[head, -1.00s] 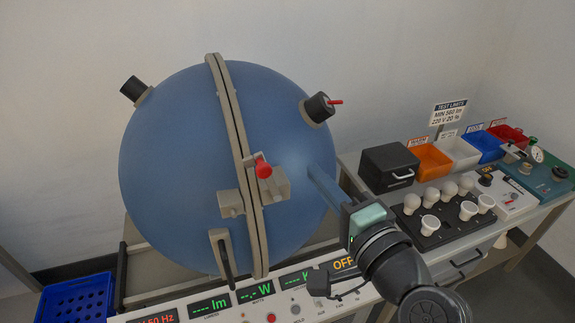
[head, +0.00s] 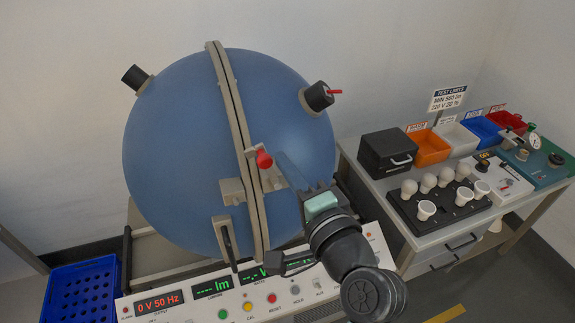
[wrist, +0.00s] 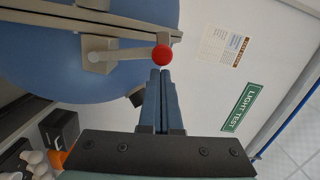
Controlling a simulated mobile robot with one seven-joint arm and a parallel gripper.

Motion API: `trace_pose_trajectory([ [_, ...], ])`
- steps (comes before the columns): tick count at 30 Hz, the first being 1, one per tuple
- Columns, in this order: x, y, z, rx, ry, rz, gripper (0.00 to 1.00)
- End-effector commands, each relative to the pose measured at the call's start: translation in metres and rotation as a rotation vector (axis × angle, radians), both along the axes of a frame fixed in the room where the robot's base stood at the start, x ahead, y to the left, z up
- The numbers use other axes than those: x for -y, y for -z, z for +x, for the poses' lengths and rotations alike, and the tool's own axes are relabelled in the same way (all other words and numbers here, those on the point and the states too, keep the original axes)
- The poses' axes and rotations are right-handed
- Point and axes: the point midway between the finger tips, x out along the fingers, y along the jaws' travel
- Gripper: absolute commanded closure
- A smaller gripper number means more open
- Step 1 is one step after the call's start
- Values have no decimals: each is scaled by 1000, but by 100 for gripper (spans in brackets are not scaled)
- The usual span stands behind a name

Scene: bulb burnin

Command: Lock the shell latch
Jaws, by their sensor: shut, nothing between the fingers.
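The shell is a large blue sphere (head: 185,140) with a grey seam flange (head: 240,150) running down its front. The latch has a red knob (head: 264,160) on a short grey lever, with a grey bracket (head: 231,190) beside the seam.
A control panel (head: 265,299) with displays and buttons runs below the sphere. To the right are a black bulb tray (head: 432,209), a black box (head: 387,155) and coloured bins (head: 429,148). A blue crate (head: 80,289) stands at lower left.

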Motion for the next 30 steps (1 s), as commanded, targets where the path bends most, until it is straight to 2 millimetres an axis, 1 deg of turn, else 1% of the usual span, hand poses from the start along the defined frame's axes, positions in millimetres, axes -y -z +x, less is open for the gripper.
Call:
trace_pose_trajectory([
  [14, -8, 1, -2, 21, -1, -82, 100],
  [19, -14, 3, -4, 36, -2, -135, 100],
  [23, -22, 5, -6, 56, -3, -210, 100],
  [30, -41, 13, -11, 113, -4, -417, 100],
])
